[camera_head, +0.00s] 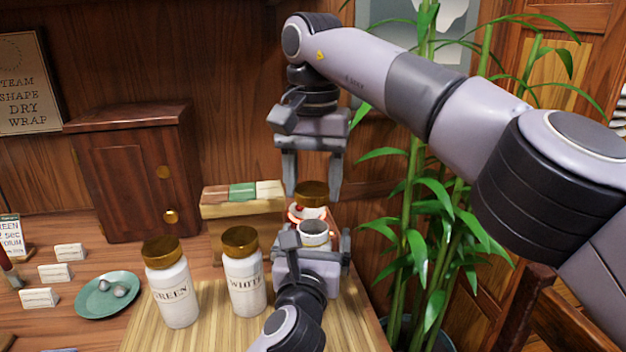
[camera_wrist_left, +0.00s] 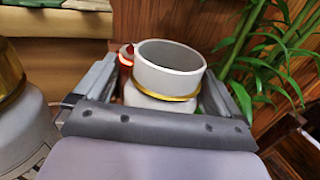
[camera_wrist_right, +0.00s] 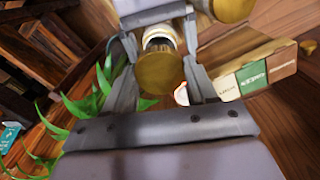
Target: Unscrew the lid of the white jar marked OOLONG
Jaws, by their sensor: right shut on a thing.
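A white jar (camera_head: 314,236) stands with its mouth uncovered at the right of the row; its label is hidden behind my left gripper. Its open white neck (camera_wrist_left: 170,70) with a gold band shows in the left wrist view. My left gripper (camera_head: 316,250) has a finger on each side of this jar, and a narrow gap shows beside it. My right gripper (camera_head: 312,190) points down above the jar, shut on a gold lid (camera_head: 312,186). The lid (camera_wrist_right: 160,72) also shows between the fingers in the right wrist view, apart from the jar.
The lidded GREEN jar (camera_head: 172,290) and WHITE jar (camera_head: 244,275) stand to the left. A wooden block (camera_head: 240,211) with coloured tops and a red-and-white piece (camera_head: 297,214) are behind. A green plate (camera_head: 106,310) lies farther left. Bamboo (camera_head: 440,200) stands at the right.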

